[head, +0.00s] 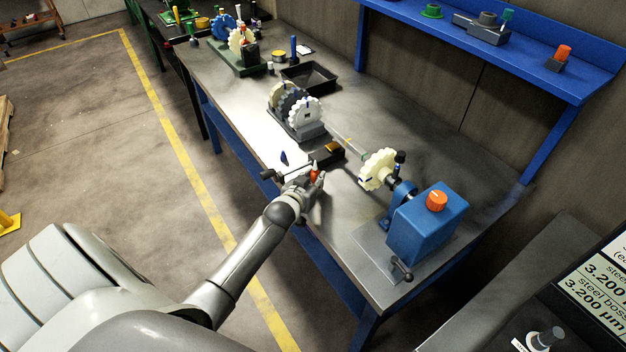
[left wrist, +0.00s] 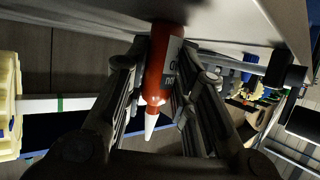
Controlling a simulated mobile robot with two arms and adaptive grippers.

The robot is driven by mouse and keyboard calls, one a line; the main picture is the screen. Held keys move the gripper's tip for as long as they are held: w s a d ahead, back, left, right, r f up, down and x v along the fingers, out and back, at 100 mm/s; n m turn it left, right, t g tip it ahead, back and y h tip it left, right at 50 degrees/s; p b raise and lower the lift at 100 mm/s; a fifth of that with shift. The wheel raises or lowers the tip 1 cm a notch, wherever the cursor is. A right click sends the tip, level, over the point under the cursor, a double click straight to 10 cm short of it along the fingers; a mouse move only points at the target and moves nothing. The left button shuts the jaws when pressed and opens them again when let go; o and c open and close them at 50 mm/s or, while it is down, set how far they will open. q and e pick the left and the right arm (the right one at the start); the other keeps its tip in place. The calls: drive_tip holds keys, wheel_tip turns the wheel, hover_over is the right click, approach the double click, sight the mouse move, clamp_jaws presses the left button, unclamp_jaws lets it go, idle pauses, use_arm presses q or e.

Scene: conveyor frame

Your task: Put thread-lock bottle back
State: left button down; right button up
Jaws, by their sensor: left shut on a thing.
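Part of the bottle is hidden by the fingers. My right gripper is not in view.
A blue motor unit (head: 428,226) with a cream gear (head: 379,169) stands to the right. A gear stand (head: 298,115) and black tray (head: 309,77) lie farther back. A blue shelf (head: 500,50) runs along the wall.

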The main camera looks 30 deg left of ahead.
use_arm(q)
drive_tip(key=c, duration=1.2)
unclamp_jaws()
drive_tip(key=shift+r, duration=0.15)
drive_tip(key=v, duration=1.2)
